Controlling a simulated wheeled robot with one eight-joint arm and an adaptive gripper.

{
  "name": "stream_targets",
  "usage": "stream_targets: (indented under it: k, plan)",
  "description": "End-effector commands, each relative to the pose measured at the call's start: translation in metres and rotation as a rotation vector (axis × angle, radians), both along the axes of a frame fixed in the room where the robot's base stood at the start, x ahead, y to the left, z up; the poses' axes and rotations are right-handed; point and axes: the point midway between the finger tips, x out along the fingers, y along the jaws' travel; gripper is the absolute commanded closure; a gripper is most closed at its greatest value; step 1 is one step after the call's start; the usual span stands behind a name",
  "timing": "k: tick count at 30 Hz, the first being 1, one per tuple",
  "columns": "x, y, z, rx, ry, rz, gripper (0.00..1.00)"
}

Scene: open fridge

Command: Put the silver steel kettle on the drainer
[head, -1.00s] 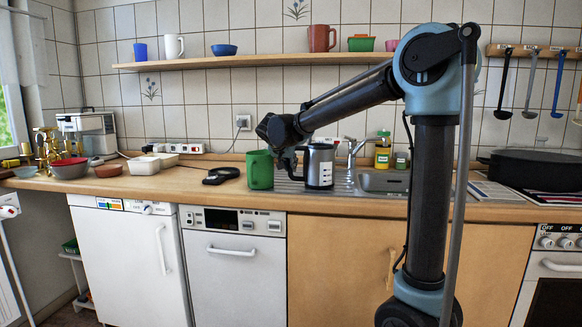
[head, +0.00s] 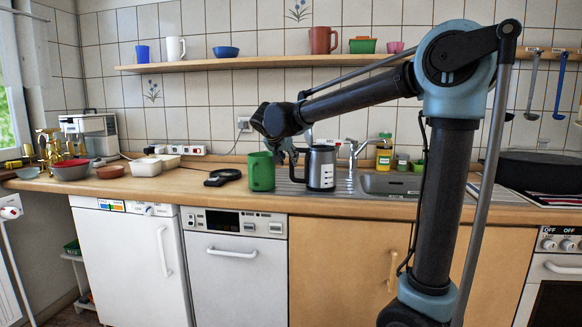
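The silver steel kettle (head: 322,168) has a black handle on its left side and a dark lid. It appears upright on the ribbed steel drainer (head: 345,187) left of the sink basin; whether its base touches the surface is not clear. My gripper (head: 293,158) is at the handle side of the kettle, beside and slightly above the handle. The fingers are dark and small and overlap the handle, so I cannot tell whether they are closed on it. A green mug (head: 261,171) stands just left of the gripper.
A black kettle base (head: 222,178) lies on the counter left of the mug. The tap (head: 352,152) rises right behind the kettle. The sink basin (head: 390,184) is to the right. A shelf (head: 270,62) with mugs and bowls runs above my arm.

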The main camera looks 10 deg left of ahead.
Motion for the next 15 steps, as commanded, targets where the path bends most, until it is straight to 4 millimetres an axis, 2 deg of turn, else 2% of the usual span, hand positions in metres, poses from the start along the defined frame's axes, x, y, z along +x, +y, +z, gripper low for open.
stream_targets:
  k: [6,15]
  plan:
    - [-0.029,0.007,0.025,0.001,0.000,0.002,0.64]
    - [-0.045,0.010,0.039,0.001,0.000,0.001,0.64]
